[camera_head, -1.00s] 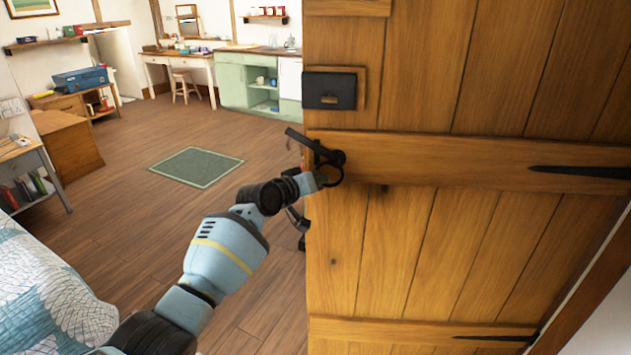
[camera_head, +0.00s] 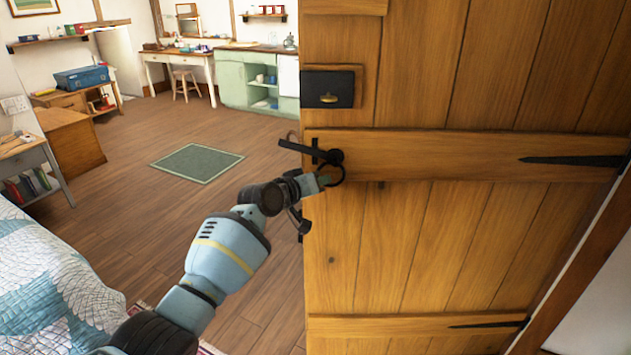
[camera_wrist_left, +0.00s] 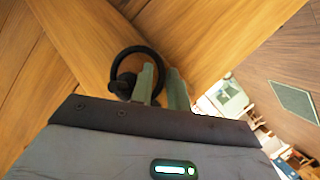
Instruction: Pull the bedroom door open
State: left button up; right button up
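The wooden plank door (camera_head: 415,240) fills the right half of the head view and stands ajar, with the room visible past its left edge. A black ring handle (camera_head: 331,172) with a latch bar (camera_head: 300,152) sits near that edge. My left gripper (camera_head: 318,182) is at the ring. In the left wrist view, the fingers (camera_wrist_left: 163,87) are close together, one inside the ring (camera_wrist_left: 118,82) and one outside, with the ring's rim between them. The exact contact is partly hidden. My right gripper is not in view.
A black lock box (camera_head: 328,88) is on the door above the handle. A bed (camera_head: 45,290) stands at lower left. A green rug (camera_head: 197,163) lies on open wooden floor. A desk (camera_head: 30,158) is at left and green cabinets (camera_head: 245,80) are at the back.

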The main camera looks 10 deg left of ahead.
pick_arm(q)
jog(key=o, duration=0.3)
jog(key=shift+d, duration=0.1)
jog(key=shift+a+r, duration=0.1)
jog(key=shift+a, duration=0.1)
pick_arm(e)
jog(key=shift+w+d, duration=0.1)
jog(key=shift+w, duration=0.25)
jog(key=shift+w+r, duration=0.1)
pick_arm(q)
jog(key=p+v, duration=0.2)
jog(key=v, duration=0.5)
jog(key=shift+s, duration=0.35)
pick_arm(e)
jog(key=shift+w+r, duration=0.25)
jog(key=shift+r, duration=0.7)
pick_arm(q)
jog(key=shift+a+r, duration=0.1)
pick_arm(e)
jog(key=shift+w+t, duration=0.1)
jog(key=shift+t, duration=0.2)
